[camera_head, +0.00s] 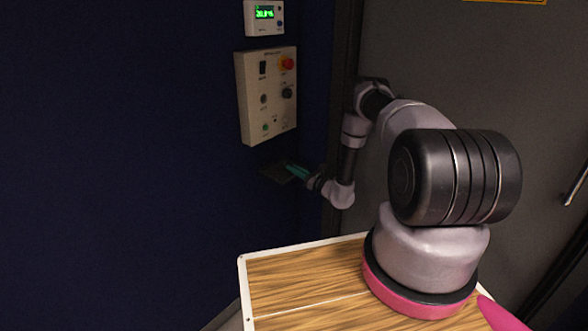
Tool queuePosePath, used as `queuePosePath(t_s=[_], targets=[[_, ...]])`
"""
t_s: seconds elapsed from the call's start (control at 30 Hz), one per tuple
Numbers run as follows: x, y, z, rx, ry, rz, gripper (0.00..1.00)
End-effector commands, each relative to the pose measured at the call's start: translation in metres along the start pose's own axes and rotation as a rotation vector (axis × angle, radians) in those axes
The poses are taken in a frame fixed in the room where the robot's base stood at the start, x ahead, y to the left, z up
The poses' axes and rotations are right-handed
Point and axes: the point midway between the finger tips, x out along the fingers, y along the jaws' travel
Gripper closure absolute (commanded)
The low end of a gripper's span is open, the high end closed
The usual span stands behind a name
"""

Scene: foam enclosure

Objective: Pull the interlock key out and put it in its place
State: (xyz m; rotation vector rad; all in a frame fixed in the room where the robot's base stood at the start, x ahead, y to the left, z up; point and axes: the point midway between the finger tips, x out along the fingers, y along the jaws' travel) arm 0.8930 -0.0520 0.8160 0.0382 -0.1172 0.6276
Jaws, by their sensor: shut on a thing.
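My gripper (291,169), with teal fingers, is shut at the blue wall, below the control panel (268,96). It is clear of the panel's knobs and buttons. What it holds is hidden or too small to make out; it is most likely the interlock key. A small dark flat piece, like a shelf or holder (272,173), sticks out from the wall right at my fingertips. I cannot tell whether my gripper or the thing in it touches this piece. The panel is cream, with a red knob (287,63), black switches and small buttons.
A small display box (264,17) with green digits hangs above the panel. A grey door (480,70) with a metal handle (577,186) stands to the right. My arm rises from a wood-topped surface with a white rim (300,280). The blue wall at left is bare.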

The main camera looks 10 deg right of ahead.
Motion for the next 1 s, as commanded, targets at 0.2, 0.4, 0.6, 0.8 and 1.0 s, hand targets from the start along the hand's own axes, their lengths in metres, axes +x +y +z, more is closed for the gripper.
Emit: queuePosePath(t_s=[0.2, 0.4, 0.6, 0.8, 1.0], targets=[[0.000, 0.000, 0.000, 0.000, 0.000, 0.000, 0.54], [0.000, 0.000, 0.000, 0.000, 0.000, 0.000, 0.54], [-0.010, -0.002, 0.000, 0.001, 0.001, -0.004, 0.54], [-0.048, -0.002, -0.001, 0.004, 0.002, -0.006, 0.54], [-0.086, -0.001, 0.000, 0.003, 0.001, -0.005, 0.54]])
